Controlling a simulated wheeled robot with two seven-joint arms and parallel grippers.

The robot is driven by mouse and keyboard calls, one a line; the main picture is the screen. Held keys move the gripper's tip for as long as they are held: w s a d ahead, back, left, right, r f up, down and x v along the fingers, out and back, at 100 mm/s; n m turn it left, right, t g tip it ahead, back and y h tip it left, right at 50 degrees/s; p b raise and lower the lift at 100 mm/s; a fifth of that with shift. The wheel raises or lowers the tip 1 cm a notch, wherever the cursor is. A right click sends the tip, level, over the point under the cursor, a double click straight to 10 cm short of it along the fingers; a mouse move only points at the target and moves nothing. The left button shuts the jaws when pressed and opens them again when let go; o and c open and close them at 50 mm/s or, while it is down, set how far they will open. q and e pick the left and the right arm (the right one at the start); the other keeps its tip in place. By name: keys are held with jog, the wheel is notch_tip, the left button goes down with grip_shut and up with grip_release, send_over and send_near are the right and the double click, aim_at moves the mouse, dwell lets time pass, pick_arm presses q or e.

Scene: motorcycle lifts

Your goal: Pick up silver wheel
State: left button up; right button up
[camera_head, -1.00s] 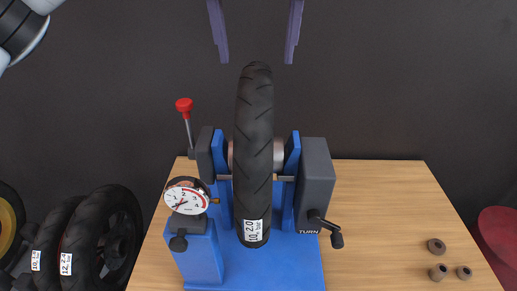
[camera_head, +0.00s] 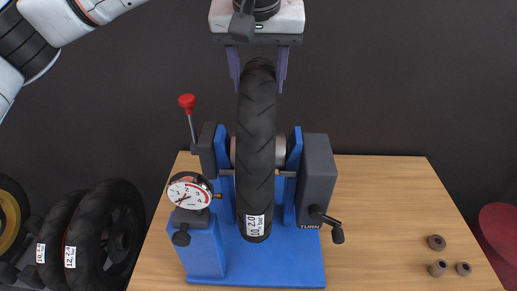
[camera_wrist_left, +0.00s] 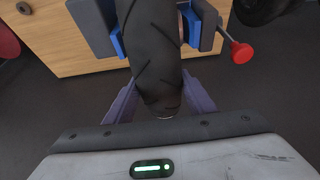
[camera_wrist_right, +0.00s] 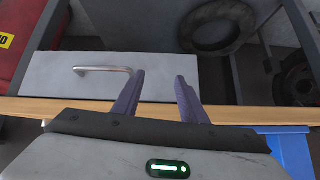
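A wheel with a black tyre (camera_head: 257,130) stands upright in the blue stand (camera_head: 265,265), on an axle. Its label seems to read 10 and 2.0 bar. My left gripper (camera_head: 258,83) is open above the wheel, one finger on each side of the tyre's top, with small gaps. The left wrist view shows the tyre (camera_wrist_left: 156,60) between the fingers (camera_wrist_left: 160,103). My right gripper (camera_wrist_right: 160,82) is open and empty, low near the wooden table edge (camera_wrist_right: 30,108), outside the head view.
The stand carries a gauge (camera_head: 190,191), a red-knobbed lever (camera_head: 187,102) and a crank (camera_head: 327,222). Several other wheels (camera_head: 110,235) stand at the left. Small round parts (camera_head: 437,243) lie on the table's right. A grey drawer (camera_wrist_right: 130,75) faces my right gripper.

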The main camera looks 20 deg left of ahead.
pick_arm(q)
grip_shut()
jog(key=shift+w+r, duration=0.15)
jog(key=shift+r, duration=0.2)
